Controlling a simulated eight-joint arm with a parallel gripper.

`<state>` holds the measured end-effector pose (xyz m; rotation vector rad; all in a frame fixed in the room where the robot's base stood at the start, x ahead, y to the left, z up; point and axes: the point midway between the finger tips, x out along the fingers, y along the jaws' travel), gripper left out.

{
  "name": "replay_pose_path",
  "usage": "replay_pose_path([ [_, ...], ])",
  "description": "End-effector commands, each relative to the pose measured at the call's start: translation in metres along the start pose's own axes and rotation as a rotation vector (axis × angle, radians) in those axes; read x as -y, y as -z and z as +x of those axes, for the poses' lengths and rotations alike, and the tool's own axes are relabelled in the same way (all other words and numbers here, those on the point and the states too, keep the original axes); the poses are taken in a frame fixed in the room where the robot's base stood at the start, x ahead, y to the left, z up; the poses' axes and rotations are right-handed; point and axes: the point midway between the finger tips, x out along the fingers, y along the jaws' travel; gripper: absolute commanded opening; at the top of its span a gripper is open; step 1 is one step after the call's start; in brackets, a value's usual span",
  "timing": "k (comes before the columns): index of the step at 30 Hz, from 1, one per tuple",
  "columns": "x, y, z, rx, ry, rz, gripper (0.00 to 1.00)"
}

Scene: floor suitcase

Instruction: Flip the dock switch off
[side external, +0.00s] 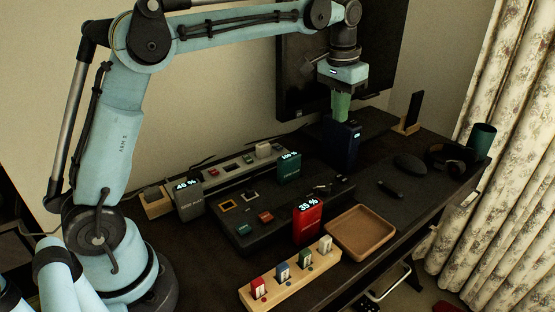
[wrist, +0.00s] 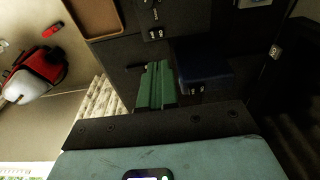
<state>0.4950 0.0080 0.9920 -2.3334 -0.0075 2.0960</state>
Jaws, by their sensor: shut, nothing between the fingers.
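My gripper (side external: 341,112) hangs at the back of the desk in the side external view, its green fingers pointing down and shut with nothing held. It is just above or beside a dark blue block (side external: 342,150); I cannot tell whether they touch. In the wrist view the shut green fingers (wrist: 157,85) are left of the blue block (wrist: 203,65). The black dock (side external: 243,236) lies on the desk left of my gripper, with several square slots, some orange-rimmed. Small dark parts lie at the dock's right end; which one is the switch I cannot tell.
A red block (side external: 308,222) reading 35%, a green block (side external: 289,168) and a grey block (side external: 188,200) stand around the dock. A wooden tray (side external: 388,240) and wooden tag holder (side external: 247,297) are in front. Headphones (side external: 448,158) and a green cup (side external: 482,140) are right.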

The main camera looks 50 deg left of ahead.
Motion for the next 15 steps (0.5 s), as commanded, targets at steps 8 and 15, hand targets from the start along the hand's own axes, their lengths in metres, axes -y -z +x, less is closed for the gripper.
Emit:
replay_pose_path([
  [8,0.002,0.022,0.02,0.083,0.0,0.0,0.0],
  [15,0.002,0.027,0.027,0.107,0.0,0.0,0.0],
])
